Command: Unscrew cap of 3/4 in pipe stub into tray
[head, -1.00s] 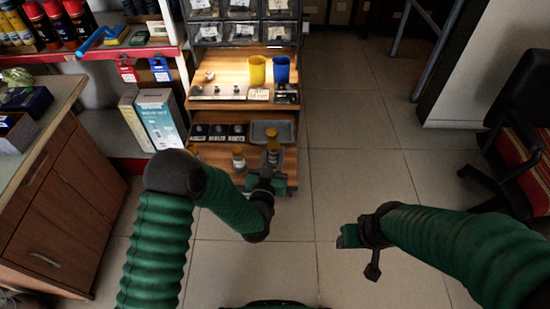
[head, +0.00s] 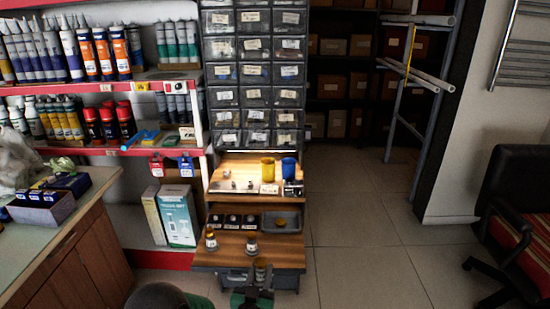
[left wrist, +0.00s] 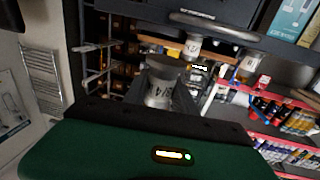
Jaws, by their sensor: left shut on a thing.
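In the head view my left gripper (head: 258,284) is at the bottom middle, at the front edge of the wooden board (head: 220,260). It is shut on a pipe stub (head: 260,266) with a brownish top. In the left wrist view this stub (left wrist: 158,93), marked 3/4, is between the fingers. I cannot tell whether its base touches the board. Two other capped stubs stand on the board, one at the left (head: 211,241) and one in the middle (head: 251,244). The grey tray (head: 296,221) lies at the board's back right. My right gripper is out of view.
Above the board is a lit shelf with a yellow cup (head: 268,170) and a blue cup (head: 288,169). Small-parts drawers (head: 256,70) rise behind. A wooden counter (head: 85,225) stands at the left and a black chair (head: 515,200) at the right. The floor between is clear.

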